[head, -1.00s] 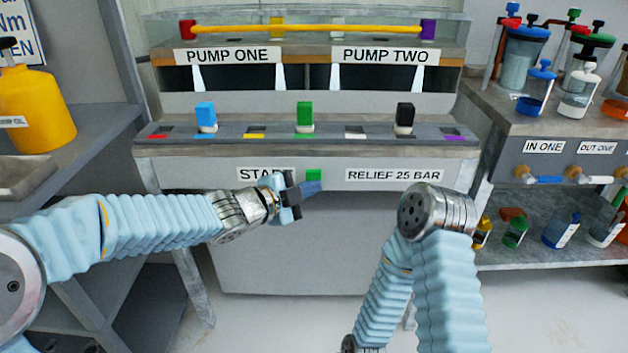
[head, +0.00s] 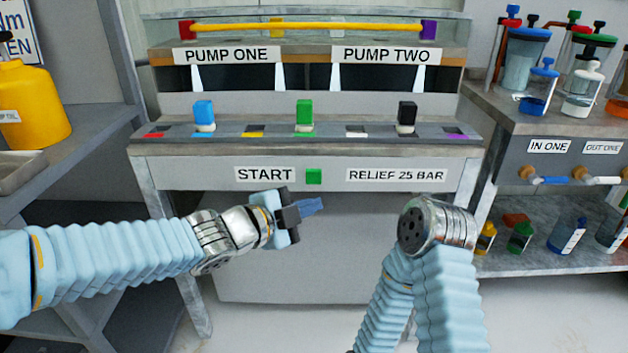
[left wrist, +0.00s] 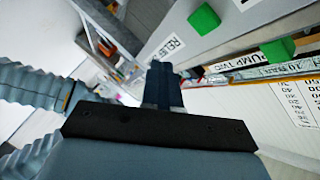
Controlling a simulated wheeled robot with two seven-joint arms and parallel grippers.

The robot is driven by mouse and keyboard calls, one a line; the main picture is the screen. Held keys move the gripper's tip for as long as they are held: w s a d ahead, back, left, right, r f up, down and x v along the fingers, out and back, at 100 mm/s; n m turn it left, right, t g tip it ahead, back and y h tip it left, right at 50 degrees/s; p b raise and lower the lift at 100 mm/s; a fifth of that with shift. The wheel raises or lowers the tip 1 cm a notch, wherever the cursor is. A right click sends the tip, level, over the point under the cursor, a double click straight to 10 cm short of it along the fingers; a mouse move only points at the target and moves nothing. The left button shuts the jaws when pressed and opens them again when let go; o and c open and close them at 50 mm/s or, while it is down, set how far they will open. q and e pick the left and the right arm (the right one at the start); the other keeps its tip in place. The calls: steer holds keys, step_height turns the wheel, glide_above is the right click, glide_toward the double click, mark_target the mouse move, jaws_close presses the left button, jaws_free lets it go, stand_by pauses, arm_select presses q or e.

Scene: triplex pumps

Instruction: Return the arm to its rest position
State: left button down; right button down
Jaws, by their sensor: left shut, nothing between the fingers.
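My left arm (head: 110,257) comes in from the left and is sleeved in light blue. My left gripper (head: 312,206) is shut and empty. It is in front of the pump bench, below the green start button (head: 314,176) and apart from it. In the left wrist view the closed fingers (left wrist: 162,85) point toward the bench, with a green button (left wrist: 204,19) beyond them. My right arm (head: 440,270) is folded at the lower right of the head view, and its gripper is out of view.
The pump bench (head: 300,152) carries blue, green and black blocks in a row. A side shelf (head: 560,118) with bottles and ports stands at right. A yellow jug (head: 30,110) stands on a grey counter (head: 100,130) at left. The floor (head: 540,310) at lower right is clear.

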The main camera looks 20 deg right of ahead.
arm_select(q)
steer(key=a+f+n+g+y+p, duration=0.15)
steer(key=a+f+n, duration=0.25)
steer(key=f, duration=0.4)
steer(key=a+f+n+y+p, duration=0.1)
steer(key=a+f+n+y, duration=0.1)
steer(key=a+f+n, duration=0.45)
steer(key=a+f+n+y+p, duration=0.1)
steer(key=a+f+n+y, duration=0.15)
steer(key=f, duration=0.75)
steer(key=s+a+f+n+g+y+p, duration=0.1)
steer(key=s+a+f+n+g, duration=0.1)
steer(key=s+a+f+n, duration=0.4)
steer(key=s+a+f+n+g+y+p, duration=0.1)
steer(key=s+a+f+n, duration=0.4)
steer(key=s+f, duration=0.6)
steer(key=shift+s+a+n+g+y, duration=0.45)
steer(key=shift+n+g+y, duration=0.25)
steer(key=shift+g, duration=0.55)
steer(key=shift+w, duration=0.1)
